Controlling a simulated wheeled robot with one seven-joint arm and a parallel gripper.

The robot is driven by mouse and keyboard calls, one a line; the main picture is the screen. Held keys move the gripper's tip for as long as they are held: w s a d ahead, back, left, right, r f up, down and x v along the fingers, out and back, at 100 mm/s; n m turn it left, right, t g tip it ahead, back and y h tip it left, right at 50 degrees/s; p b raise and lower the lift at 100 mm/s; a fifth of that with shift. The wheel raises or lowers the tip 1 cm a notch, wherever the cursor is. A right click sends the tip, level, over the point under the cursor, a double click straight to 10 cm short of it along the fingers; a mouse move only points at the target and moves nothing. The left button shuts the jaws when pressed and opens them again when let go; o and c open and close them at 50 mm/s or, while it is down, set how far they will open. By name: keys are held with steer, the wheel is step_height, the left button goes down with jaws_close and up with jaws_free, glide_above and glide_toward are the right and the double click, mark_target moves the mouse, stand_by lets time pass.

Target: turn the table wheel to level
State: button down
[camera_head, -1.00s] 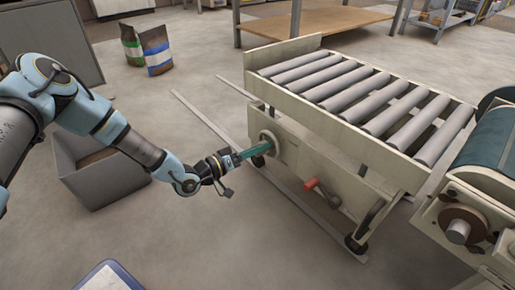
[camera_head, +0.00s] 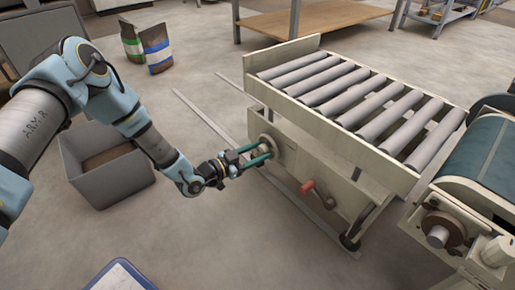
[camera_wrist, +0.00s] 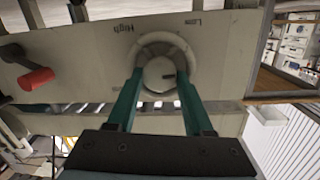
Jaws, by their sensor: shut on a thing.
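The roller table (camera_head: 365,152) is cream, with a row of grey rollers; I cannot tell from this angle whether its top is level. Its wheel (camera_head: 270,140) is a small cream disc on the table's side panel. In the wrist view the wheel (camera_wrist: 160,44) has a round hub with a short dark mark, and the words "High" and "Low" appear upside down beside it. My gripper (camera_head: 268,151) is shut on the wheel, its two green fingers (camera_wrist: 158,88) on either side of the hub. The fingers hide parts of the rim.
A red-handled crank (camera_head: 308,187) sticks out of the same panel, right of the wheel. A belt conveyor (camera_head: 470,165) stands close to the table's right end. Two bags (camera_head: 155,50) stand at the back.

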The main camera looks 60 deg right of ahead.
steer(key=m+p, duration=0.1)
steer(key=m, duration=0.2)
steer(key=m+p, duration=0.2)
steer(key=m, duration=0.1)
steer(key=shift+s+a+r+m+t, duration=0.1)
steer(key=shift+s+m+t, duration=0.1)
steer(key=shift+m+t, duration=0.15)
steer(key=m+p, duration=0.1)
steer(key=m, duration=0.2)
steer(key=shift+s+t+p, duration=0.1)
steer(key=shift+t+p, duration=0.25)
steer(key=m+p, duration=0.1)
steer(key=m, duration=0.2)
steer(key=shift+m+h, duration=0.25)
steer(key=shift+h, duration=0.05)
steer(key=m, duration=0.1)
steer(key=m+p, duration=0.1)
steer(key=m, duration=0.1)
steer(key=shift+f+t, duration=0.25)
steer(key=shift+t, duration=0.15)
steer(key=m+p, duration=0.1)
steer(key=m, duration=0.2)
steer(key=shift+s+f+m+h+p, duration=0.1)
steer(key=shift+m+h+p, duration=0.2)
steer(key=shift+m+h, duration=0.1)
steer(key=m, duration=0.4)
steer(key=shift+f+p, duration=0.15)
steer(key=shift+p, duration=0.25)
steer(key=shift+m+h, duration=0.4)
steer(key=shift+m, duration=1.1)
